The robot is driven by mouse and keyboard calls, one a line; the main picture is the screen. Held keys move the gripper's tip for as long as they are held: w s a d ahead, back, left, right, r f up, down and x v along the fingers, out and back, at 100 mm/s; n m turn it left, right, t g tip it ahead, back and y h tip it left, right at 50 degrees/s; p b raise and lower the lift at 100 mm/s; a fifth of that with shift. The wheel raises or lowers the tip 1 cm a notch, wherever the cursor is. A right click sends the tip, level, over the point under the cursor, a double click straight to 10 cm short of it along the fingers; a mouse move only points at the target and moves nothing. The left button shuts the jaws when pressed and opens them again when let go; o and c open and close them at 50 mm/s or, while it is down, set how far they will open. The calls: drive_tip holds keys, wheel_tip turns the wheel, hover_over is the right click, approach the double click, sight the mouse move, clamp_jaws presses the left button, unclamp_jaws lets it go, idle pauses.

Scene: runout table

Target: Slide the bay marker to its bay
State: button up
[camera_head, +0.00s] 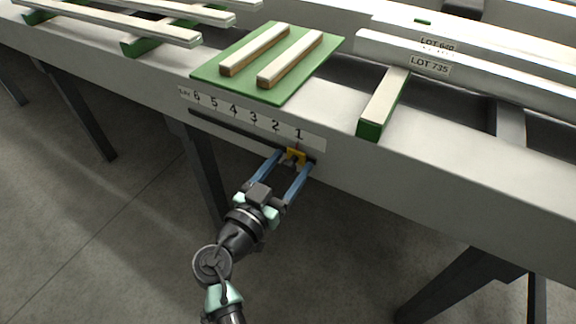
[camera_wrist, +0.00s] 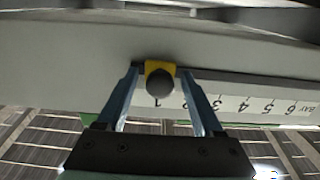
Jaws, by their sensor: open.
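The bay marker (camera_head: 296,156) is a small yellow slider with a dark round knob, on the dark slot (camera_head: 236,132) in the front face of the table. It sits below the number 1 on the white bay scale (camera_head: 254,118), near the slot's right end. My gripper (camera_head: 293,160) is open, with one blue finger on each side of the marker. In the wrist view the marker (camera_wrist: 160,78) shows its dark knob between the two fingertips. I see a gap beside the knob; whether a fingertip touches the yellow part I cannot tell.
The table's grey front beam (camera_head: 430,190) runs across the view. Above the scale lies a green board (camera_head: 238,82) with two wooden strips. Labelled lots, LOT 735 (camera_head: 430,64) among them, lie to the right. Table legs stand below; floor between them is clear.

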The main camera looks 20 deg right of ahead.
clamp_jaws()
idle(1.3)
